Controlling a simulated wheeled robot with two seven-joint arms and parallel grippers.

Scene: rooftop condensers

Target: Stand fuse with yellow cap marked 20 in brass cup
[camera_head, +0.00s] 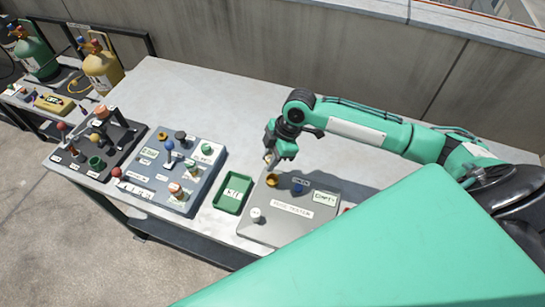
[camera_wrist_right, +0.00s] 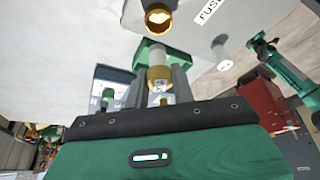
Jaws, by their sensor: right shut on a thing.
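My right gripper (camera_head: 270,158) is over the far left part of the grey tester plate. In the wrist view its jaws (camera_wrist_right: 160,92) are shut on a pale fuse (camera_wrist_right: 159,56) with a yellow cap (camera_wrist_right: 158,77). I cannot read the cap's marking clearly. The brass cup (camera_head: 272,181) is on the plate just below the gripper; in the wrist view the cup (camera_wrist_right: 158,17) opens toward the fuse's free end, with a gap between them. What looks like my left gripper (camera_wrist_right: 262,48) is at the right of the wrist view, its jaws too small to judge.
The tester plate (camera_head: 285,229) also bears a white post (camera_head: 255,214), a blue part (camera_head: 297,187) and a sign reading EMPTY (camera_head: 325,199). A green tray (camera_head: 233,193) lies to its left, then a blue-grey control panel (camera_head: 205,185). The bench behind is clear.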

